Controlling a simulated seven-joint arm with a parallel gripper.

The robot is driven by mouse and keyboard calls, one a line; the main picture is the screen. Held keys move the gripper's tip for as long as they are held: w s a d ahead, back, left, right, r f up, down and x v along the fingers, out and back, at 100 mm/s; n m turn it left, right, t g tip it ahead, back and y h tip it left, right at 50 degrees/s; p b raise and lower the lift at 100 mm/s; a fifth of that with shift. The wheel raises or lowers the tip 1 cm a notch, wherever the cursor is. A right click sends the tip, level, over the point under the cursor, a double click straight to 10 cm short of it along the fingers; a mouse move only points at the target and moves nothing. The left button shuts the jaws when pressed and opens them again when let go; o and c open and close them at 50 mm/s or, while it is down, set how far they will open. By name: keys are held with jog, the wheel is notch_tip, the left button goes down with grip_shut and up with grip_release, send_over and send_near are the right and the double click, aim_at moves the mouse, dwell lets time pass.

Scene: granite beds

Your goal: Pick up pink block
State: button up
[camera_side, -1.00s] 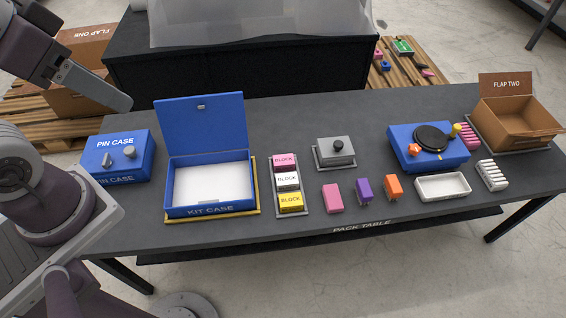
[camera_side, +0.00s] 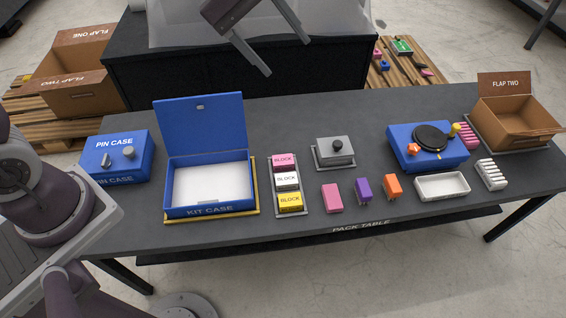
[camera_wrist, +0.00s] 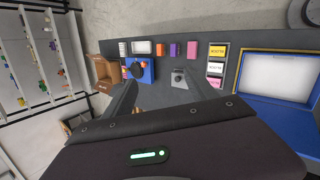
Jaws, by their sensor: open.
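A pink block (camera_side: 284,162) labelled BLOCK lies at the far end of a narrow tray (camera_side: 305,205), behind a white block (camera_side: 287,180) and a yellow block (camera_side: 290,202). A plain pink piece (camera_side: 332,198) stands on the table to the right of the tray. In the wrist view the labelled pink block (camera_wrist: 213,83) and the plain pink piece (camera_wrist: 192,49) both show. My gripper (camera_side: 286,56) is open and empty, high behind the table's back edge, well apart from both. Its two fingers (camera_wrist: 165,92) frame the table in the wrist view.
The open blue kit case (camera_side: 210,212) stands left of the tray, its lid upright. A grey box with a black knob (camera_side: 336,150) stands right of the tray. Purple (camera_side: 364,191) and orange (camera_side: 393,187) pieces stand nearby. The back middle of the table is clear.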

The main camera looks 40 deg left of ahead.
jog(key=w+f+n, duration=0.4)
jog(key=w+f, duration=0.2)
jog(key=f, duration=0.2)
jog(key=n+y, duration=0.3)
jog(key=n, duration=0.9)
send_over(282, 160)
jog(key=s+a, duration=0.2)
notch_tip(282, 160, down, 34)
jog(key=shift+g, duration=0.4)
jog(key=x, duration=0.6)
jog(key=shift+w+d+f, duration=0.1)
jog(key=shift+w+f, duration=0.05)
jog(key=shift+f, duration=0.05)
jog(key=shift+r, duration=0.1)
grip_shut()
